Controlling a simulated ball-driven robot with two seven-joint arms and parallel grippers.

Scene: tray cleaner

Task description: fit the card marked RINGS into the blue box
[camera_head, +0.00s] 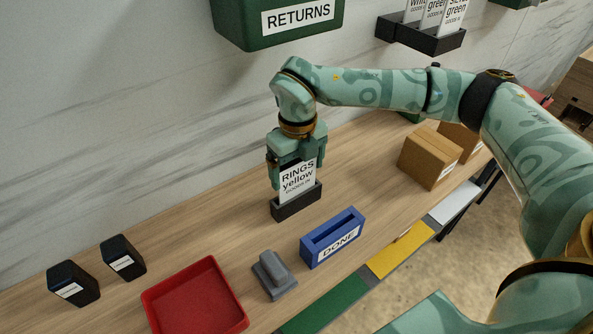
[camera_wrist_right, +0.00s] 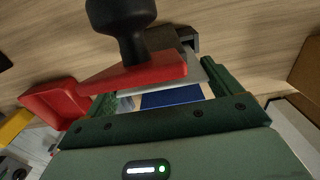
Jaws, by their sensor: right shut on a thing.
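The white card marked RINGS yellow (camera_head: 297,180) stands upright at a dark slotted holder (camera_head: 297,206) on the wooden counter. My right gripper (camera_head: 297,160) is shut on the card's upper part from above. The card's lower edge is hidden in or behind the holder; I cannot tell which. The blue box (camera_head: 334,241), labelled DONE, has a long slot in its top and stands apart from the card, nearer the counter's front edge. In the right wrist view my right gripper (camera_wrist_right: 165,98) shows its green fingers. My left gripper is not in view.
A red tray (camera_head: 151,303), a grey block (camera_head: 273,277) and two black boxes (camera_head: 73,283) stand to the left. Cardboard boxes (camera_head: 428,157) stand to the right. The wrist view shows a red-based, black-handled object (camera_wrist_right: 135,70) close by. A green RETURNS bin (camera_head: 235,25) hangs above.

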